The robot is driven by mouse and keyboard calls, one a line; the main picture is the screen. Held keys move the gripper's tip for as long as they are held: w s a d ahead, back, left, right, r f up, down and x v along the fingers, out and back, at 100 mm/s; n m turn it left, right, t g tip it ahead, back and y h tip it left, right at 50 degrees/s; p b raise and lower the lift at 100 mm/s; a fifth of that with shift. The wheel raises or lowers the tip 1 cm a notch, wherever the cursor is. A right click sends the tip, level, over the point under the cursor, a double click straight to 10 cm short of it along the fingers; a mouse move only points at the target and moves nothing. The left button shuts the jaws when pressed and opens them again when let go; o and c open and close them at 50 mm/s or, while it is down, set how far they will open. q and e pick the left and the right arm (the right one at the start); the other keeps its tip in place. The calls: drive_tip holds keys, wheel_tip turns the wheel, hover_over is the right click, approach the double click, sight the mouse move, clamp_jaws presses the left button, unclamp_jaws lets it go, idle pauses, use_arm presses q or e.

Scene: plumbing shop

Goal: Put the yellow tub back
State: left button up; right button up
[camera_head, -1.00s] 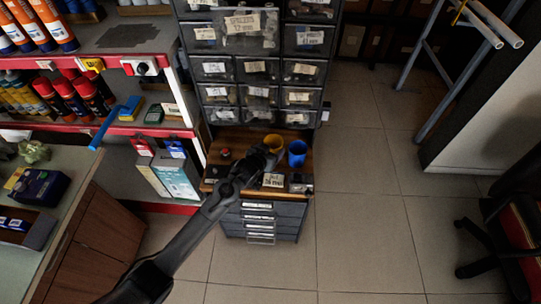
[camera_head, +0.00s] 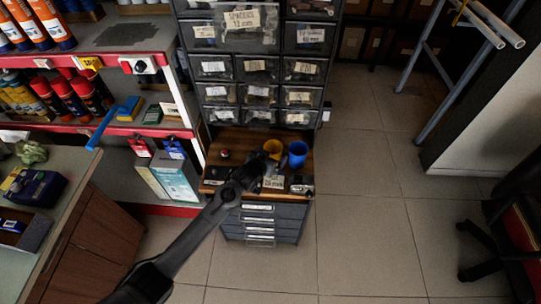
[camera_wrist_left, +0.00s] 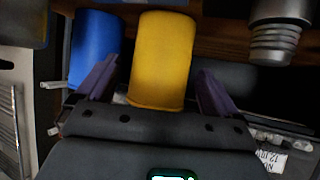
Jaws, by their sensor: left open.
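The yellow tub (camera_head: 274,147) stands on the wooden top of the small drawer cabinet, beside a blue cup (camera_head: 298,154). My left gripper (camera_head: 262,165) is at the near side of the tub and hides its lower part in the head view. In the left wrist view the yellow tub (camera_wrist_left: 160,60) shows between the two open fingers of my left gripper (camera_wrist_left: 156,68), with a gap to the right finger. The blue cup (camera_wrist_left: 95,48) is just outside the left finger. My right gripper is not in view.
The wooden top (camera_head: 238,146) also holds a red-topped item (camera_head: 224,155) and a label card (camera_head: 273,182). A wall of labelled drawers (camera_head: 257,70) rises behind. A ribbed metal-looking piece (camera_wrist_left: 277,35) is right of the tub in the wrist view. Shelves stand left; open floor lies right.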

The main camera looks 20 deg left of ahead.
use_arm(q)
drive_tip(key=shift+s+r, duration=0.25)
drive_tip(key=shift+r, duration=0.1)
drive_tip(key=s+r+g+p, duration=0.1)
drive_tip(key=s+g, duration=0.2)
drive_tip(key=s, duration=1)
drive_tip(key=s+a+r+g+p, duration=0.1)
drive_tip(key=s+r+g+p, duration=0.1)
drive_tip(key=s, duration=1.2)
drive_tip(key=s+r+g+y+p, duration=0.1)
drive_tip(key=s+r+g, duration=0.1)
drive_tip(key=s, duration=1.2)
drive_tip(key=shift+a+r+m+g, duration=0.15)
drive_tip(key=shift+a+m+g, duration=0.2)
drive_tip(key=shift+g, duration=0.45)
drive_tip(key=shift+w+r, duration=0.1)
wheel_tip(320, 180, up, 41)
drive_tip(key=p, duration=4.1)
